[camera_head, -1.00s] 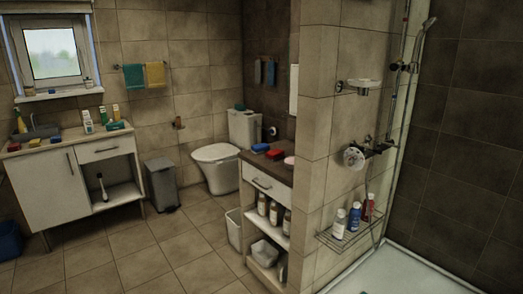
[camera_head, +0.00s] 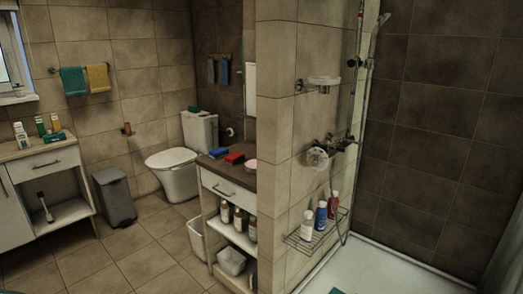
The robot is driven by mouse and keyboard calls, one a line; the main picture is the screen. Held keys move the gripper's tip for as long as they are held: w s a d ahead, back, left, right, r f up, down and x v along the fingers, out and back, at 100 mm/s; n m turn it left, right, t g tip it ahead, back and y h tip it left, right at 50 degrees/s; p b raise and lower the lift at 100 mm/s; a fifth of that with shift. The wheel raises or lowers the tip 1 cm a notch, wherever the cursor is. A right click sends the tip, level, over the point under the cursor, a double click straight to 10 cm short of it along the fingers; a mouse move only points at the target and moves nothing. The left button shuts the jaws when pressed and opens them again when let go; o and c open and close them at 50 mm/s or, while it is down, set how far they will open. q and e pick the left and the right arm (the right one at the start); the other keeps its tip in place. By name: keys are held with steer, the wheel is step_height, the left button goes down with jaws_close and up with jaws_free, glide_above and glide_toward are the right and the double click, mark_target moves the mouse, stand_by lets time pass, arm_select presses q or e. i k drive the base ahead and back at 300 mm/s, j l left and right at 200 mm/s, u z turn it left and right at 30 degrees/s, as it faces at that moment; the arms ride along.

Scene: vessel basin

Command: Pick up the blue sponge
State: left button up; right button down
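A small blue block that looks like the blue sponge (camera_head: 218,152) lies on the dark top of the narrow cabinet (camera_head: 205,164) in the middle of the view. A red block (camera_head: 234,158) lies just right of it. A pale pink item is on the same top, farther right near the tiled wall. Neither of my grippers is in view.
A tiled partition wall (camera_head: 278,100) stands right of the cabinet, with a wire shelf (camera_head: 300,244) of bottles. A toilet (camera_head: 172,170) is behind it. A grey bin (camera_head: 115,196) stands at the left. The tiled floor (camera_head: 140,250) before the cabinet looks clear.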

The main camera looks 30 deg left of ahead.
mark_target(221, 151)
steer(key=i+j+z, duration=0.1)
steer(key=j+z, duration=0.2)
steer(key=j, duration=0.2)
steer(key=i+j+z, duration=0.1)
steer(key=j+z, duration=0.15)
steer(key=j, duration=0.3)
steer(key=j+z, duration=0.35)
steer(key=j, duration=1.85)
